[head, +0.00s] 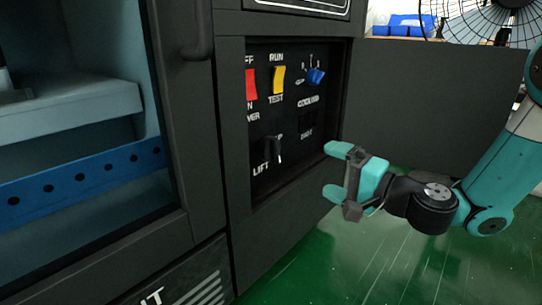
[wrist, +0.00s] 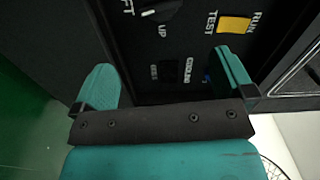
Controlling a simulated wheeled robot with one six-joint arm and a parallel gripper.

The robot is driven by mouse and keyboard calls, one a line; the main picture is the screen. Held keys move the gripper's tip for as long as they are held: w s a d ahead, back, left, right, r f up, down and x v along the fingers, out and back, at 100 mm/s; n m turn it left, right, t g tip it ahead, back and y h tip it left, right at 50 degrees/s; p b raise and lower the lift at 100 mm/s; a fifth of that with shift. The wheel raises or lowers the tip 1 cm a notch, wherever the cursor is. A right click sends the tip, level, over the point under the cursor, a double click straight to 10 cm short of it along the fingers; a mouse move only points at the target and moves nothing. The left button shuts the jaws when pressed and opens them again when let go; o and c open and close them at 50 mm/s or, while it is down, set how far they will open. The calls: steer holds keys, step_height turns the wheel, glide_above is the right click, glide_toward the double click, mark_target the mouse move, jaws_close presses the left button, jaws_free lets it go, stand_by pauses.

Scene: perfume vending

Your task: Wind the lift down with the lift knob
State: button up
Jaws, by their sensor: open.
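The lift knob (head: 273,148) is a black lever-like knob low on the recessed control panel, beside the white word LIFT. In the wrist view the dark lift knob (wrist: 158,12) shows at the top edge, partly cut off, near the word UP. My gripper (head: 338,171) is open and empty, to the right of the knob and apart from it, in front of the panel's right edge. In the wrist view my teal fingers (wrist: 166,78) are spread wide, with the panel beyond them and nothing between them.
Above the lift knob are a red switch (head: 251,84), a yellow RUN/TEST switch (head: 279,79) and a blue knob (head: 316,76). The recess has a raised dark frame. A blue perforated strip (head: 80,176) crosses the opening at left. Green floor (head: 400,262) lies open below my gripper.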

steer(key=p, duration=0.7)
glide_toward(279, 151)
steer(key=a, duration=0.1)
steer(key=p+x, duration=0.2)
steer(key=x, duration=0.3)
steer(key=p+x, duration=0.2)
steer(key=x, duration=0.4)
steer(key=shift+w+d+f, duration=0.15)
steer(key=shift+w, duration=0.15)
steer(key=shift+w+a, duration=0.25)
steer(key=shift+c, duration=0.5)
steer(key=c, duration=0.8)
steer(key=shift+n, duration=1.3)
